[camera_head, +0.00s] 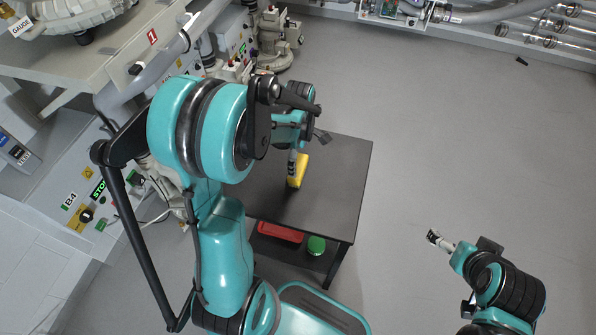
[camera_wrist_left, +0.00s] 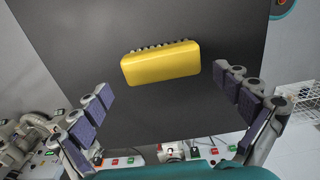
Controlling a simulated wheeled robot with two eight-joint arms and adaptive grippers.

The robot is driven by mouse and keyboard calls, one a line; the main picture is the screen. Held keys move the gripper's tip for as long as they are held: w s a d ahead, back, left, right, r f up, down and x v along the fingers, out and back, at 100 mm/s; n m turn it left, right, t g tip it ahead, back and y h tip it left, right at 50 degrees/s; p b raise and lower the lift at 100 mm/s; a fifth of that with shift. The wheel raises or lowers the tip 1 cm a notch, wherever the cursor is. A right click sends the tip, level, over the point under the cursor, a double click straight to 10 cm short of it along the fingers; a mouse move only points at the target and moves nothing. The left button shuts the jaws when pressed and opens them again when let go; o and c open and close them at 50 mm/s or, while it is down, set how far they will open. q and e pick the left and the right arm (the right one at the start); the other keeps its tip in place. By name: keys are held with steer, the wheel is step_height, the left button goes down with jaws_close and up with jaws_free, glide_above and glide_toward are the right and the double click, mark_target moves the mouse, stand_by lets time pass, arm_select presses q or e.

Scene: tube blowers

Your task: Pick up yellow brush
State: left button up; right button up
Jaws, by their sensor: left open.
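The yellow brush (camera_wrist_left: 160,64) lies on the dark table (camera_wrist_left: 105,35), with a row of dark bristles along one long edge. In the left wrist view it is ahead of and between my open left fingers (camera_wrist_left: 165,112), and nothing is between them. In the head view the yellow brush (camera_head: 300,168) shows beside my left gripper (camera_head: 293,170), which partly hides it. I cannot tell the exact height of the fingers above the table. My right gripper (camera_head: 434,238) is at the right, away from the table over the floor; its fingers are too small to judge.
A red box (camera_head: 281,232) and a green round item (camera_head: 316,245) sit on the shelf under the tabletop. Machinery with pipes and a panel (camera_head: 90,200) stands close on the left. Grey floor (camera_head: 440,130) is clear to the right of the table.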

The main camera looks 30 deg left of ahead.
mark_target(298, 166)
arm_select(q)
step_height(298, 166, down, 5)
steer(key=shift+f+b, duration=0.1)
steer(key=shift+b, duration=1.1)
steer(key=shift+s, duration=0.1)
steer(key=c, duration=1)
steer(key=shift+o, duration=0.2)
steer(key=shift+r, duration=0.25)
step_height(298, 166, up, 4)
steer(key=shift+r+p, duration=0.1)
steer(key=shift+p, duration=1.1)
steer(key=s+d+r+p, duration=0.3)
steer(key=d+r, duration=0.4)
steer(key=d, duration=0.4)
steer(key=w+f+m, duration=0.1)
steer(key=f+m, duration=0.1)
steer(key=m, duration=0.5)
steer(key=w+f+m+b, duration=0.1)
steer(key=f+m, duration=0.1)
steer(key=m, duration=0.4)
steer(key=w+f+m, duration=0.1)
steer(key=f+m, duration=0.2)
steer(key=m, duration=0.4)
steer(key=shift+w+a+f+m+b, duration=0.1)
steer(key=shift+w+a+m+b, duration=0.15)
steer(key=shift+w+m+b, duration=0.05)
steer(key=shift+a, duration=0.1)
